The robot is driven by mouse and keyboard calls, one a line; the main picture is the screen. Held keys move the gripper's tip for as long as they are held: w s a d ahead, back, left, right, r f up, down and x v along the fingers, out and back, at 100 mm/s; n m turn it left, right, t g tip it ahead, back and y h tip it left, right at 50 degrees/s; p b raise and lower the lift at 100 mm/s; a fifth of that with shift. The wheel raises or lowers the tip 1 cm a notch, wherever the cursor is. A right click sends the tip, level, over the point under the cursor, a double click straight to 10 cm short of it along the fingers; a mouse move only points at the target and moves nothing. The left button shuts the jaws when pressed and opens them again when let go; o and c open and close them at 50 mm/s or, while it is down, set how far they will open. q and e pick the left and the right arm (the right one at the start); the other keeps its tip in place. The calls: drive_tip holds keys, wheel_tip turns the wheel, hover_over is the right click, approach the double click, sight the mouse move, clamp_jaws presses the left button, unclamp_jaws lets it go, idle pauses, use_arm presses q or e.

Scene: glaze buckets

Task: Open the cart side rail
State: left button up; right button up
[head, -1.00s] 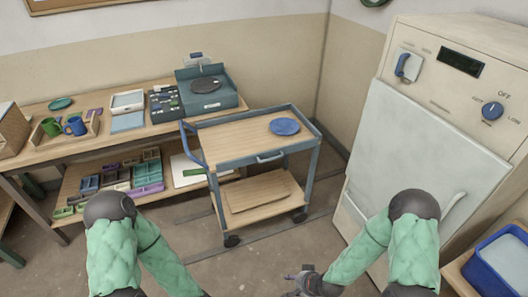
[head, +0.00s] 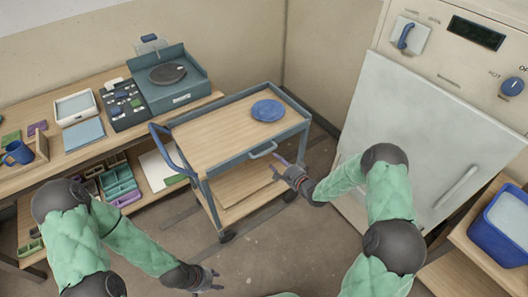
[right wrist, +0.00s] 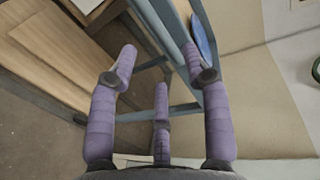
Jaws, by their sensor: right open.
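The cart (head: 203,178) has a blue-grey frame and a wooden top. Its side rail (head: 235,162) runs along the near long side, upright, with a small handle (head: 263,150) on its outer face. My right gripper (head: 281,168) is open and empty, just to the right of and below that handle. In the right wrist view its purple fingers (right wrist: 160,62) are spread, with the blue-grey rail (right wrist: 168,28) running between and beyond them. I cannot tell whether a finger touches the rail. My left gripper (head: 213,280) looks open and empty, low over the floor in front of the cart.
A blue plate (head: 268,110) lies on the cart top. The push handle (head: 170,150) sticks out at the cart's left end. The workbench (head: 40,173) stands left, and the large kiln-like cabinet (head: 420,130) stands close on the right. The floor before the cart is clear.

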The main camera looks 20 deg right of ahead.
sight(266, 153)
drive_tip(key=b+x, duration=0.2)
drive_tip(key=x, duration=0.6)
drive_tip(key=shift+w+a+f, duration=0.1)
drive_tip(key=shift+w+a, duration=0.05)
drive_tip(key=shift+w, duration=0.25)
clamp_jaws()
